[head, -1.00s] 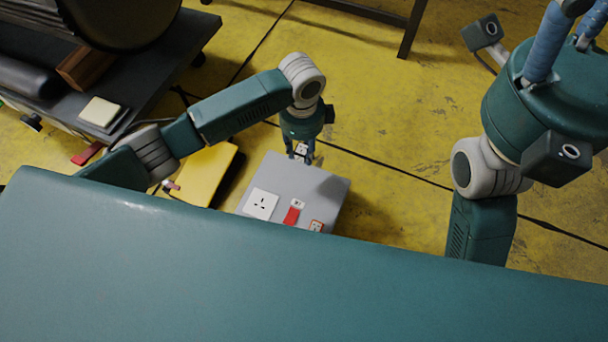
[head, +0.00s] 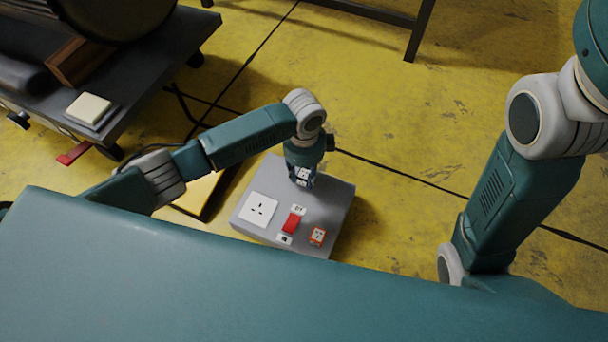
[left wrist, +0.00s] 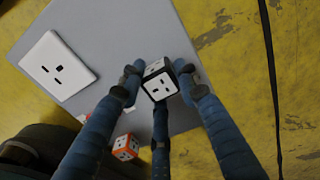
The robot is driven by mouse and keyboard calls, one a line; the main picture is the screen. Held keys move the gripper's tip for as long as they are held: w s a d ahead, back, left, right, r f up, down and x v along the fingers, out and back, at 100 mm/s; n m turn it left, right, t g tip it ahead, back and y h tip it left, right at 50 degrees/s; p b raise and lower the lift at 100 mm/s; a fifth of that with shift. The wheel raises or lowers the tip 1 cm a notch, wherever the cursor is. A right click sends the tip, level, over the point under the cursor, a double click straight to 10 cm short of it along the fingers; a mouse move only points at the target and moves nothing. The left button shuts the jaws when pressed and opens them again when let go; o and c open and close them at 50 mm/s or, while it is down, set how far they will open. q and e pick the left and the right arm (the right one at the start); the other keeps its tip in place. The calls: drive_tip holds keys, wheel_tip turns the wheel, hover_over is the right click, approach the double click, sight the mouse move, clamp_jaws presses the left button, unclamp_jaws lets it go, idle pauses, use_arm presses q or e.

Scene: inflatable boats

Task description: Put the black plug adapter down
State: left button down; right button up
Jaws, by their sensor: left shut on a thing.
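The black plug adapter (left wrist: 160,84) has a white socketed face and dark sides. My left gripper (head: 302,183) is shut on it, with blue fingers on either side and a third finger below it in the left wrist view. The adapter, partly hidden by the fingers, is over the far part of a grey box (head: 334,206). I cannot tell whether it touches the box top. A white wall socket (head: 258,210) sits on the box to the left, and also shows in the left wrist view (left wrist: 58,66). My right arm is at the right; its gripper is out of sight.
A red switch (head: 293,221) and an orange-edged adapter (head: 317,236) are on the near part of the box. A yellow case (head: 195,194) lies left of it. A dark cart (head: 150,62) stands at upper left. Yellow floor is free to the right.

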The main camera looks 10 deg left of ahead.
use_arm(q)
drive_tip(key=shift+f, duration=0.6)
drive_tip(key=c, duration=1.3)
unclamp_jaws()
drive_tip(key=shift+o, duration=0.2)
